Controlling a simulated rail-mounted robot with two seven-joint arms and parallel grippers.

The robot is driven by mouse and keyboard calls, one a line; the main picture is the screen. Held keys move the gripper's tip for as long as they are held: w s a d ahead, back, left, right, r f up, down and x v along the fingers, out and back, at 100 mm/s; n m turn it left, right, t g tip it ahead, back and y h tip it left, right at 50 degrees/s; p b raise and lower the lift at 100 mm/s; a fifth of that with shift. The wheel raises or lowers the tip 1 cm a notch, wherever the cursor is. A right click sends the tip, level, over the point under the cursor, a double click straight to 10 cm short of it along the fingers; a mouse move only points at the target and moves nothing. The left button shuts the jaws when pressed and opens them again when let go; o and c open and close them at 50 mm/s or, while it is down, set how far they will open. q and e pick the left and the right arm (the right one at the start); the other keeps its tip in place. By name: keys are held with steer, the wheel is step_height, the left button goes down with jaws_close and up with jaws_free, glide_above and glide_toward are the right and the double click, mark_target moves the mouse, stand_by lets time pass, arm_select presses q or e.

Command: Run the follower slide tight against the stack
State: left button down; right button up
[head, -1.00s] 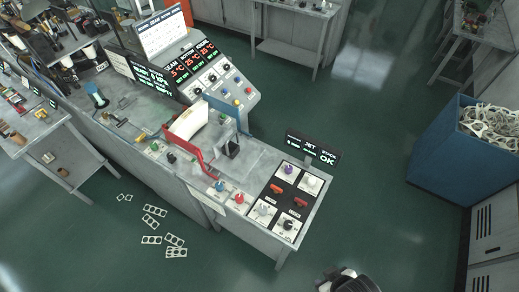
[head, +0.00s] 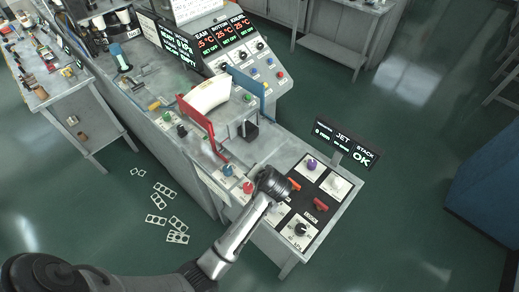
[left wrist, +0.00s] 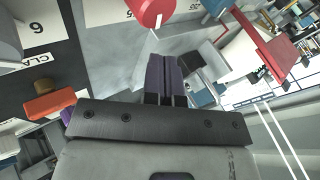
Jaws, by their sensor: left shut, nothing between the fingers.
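A white, curved stack of blanks (head: 207,97) stands on the machine bed between a red bracket (head: 197,125) and a blue plate (head: 248,88). A dark block (head: 251,131) sits on the bed in front of the stack, with a visible gap; it looks like the follower slide. My left gripper (head: 274,182) is over the near end of the bed, beside the control panel, away from the block. In the left wrist view its purple fingers (left wrist: 162,80) are together and empty, with the stack (left wrist: 238,57) and red bracket (left wrist: 272,62) beyond. My right gripper is not in view.
A red knob (head: 248,187) and a blue knob (head: 227,170) stand on the bed's edge. A display reading OK (head: 346,143) rises behind the panel. Flat cut-outs (head: 157,218) lie on the floor.

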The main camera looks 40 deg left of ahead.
arm_select(q)
steer(key=w+y+b, duration=0.1)
steer(key=w, duration=0.1)
steer(key=w+f+g+y+b, duration=0.1)
steer(key=w, duration=0.1)
steer(key=w+y+b, duration=0.1)
steer(key=w, duration=0.2)
steer(key=shift+d+f+b, duration=0.1)
steer(key=shift+f+b, duration=0.25)
steer(key=shift+b, duration=0.05)
steer(key=w+r+y+b, duration=0.1)
steer(key=w, duration=0.1)
steer(key=w+d+r+g+y+b, duration=0.1)
steer(key=w+r+m+y+b, duration=0.1)
steer(key=w+b, duration=0.1)
steer(key=shift+w+d+y, duration=0.3)
steer(key=shift+d, duration=0.1)
glide_toward(252, 134)
steer(key=shift+y, duration=0.3)
steer(key=x, duration=0.2)
steer(key=f+x, duration=0.1)
steer(key=x, duration=0.2)
steer(key=shift+w+a+p, duration=0.15)
steer(key=shift+w+p, duration=0.05)
steer(key=shift+p, duration=0.1)
steer(key=shift+x, duration=0.8)
steer(key=shift+r, duration=0.1)
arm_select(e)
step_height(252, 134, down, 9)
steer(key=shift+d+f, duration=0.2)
